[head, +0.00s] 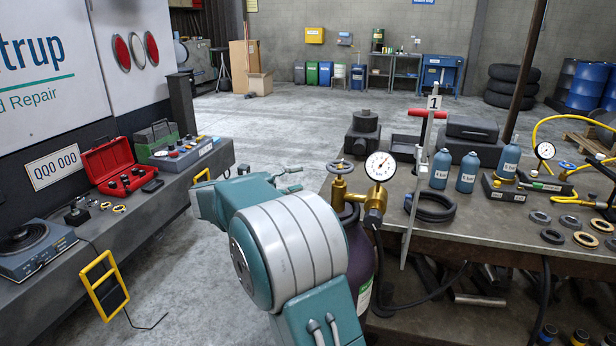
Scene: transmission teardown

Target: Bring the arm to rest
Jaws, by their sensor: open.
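My arm (290,245), teal and pale grey, rises from the bottom of the head view and bends over to the left. My gripper (298,179) shows small and partly hidden behind the arm.
A gas cylinder (359,255) with a brass regulator and gauge (380,167) stands close right of my arm. The right workbench (480,222) holds blue bottles, a coiled hose and metal rings. The left bench (150,212) carries a red toolbox (108,166). Bare floor (270,125) lies between.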

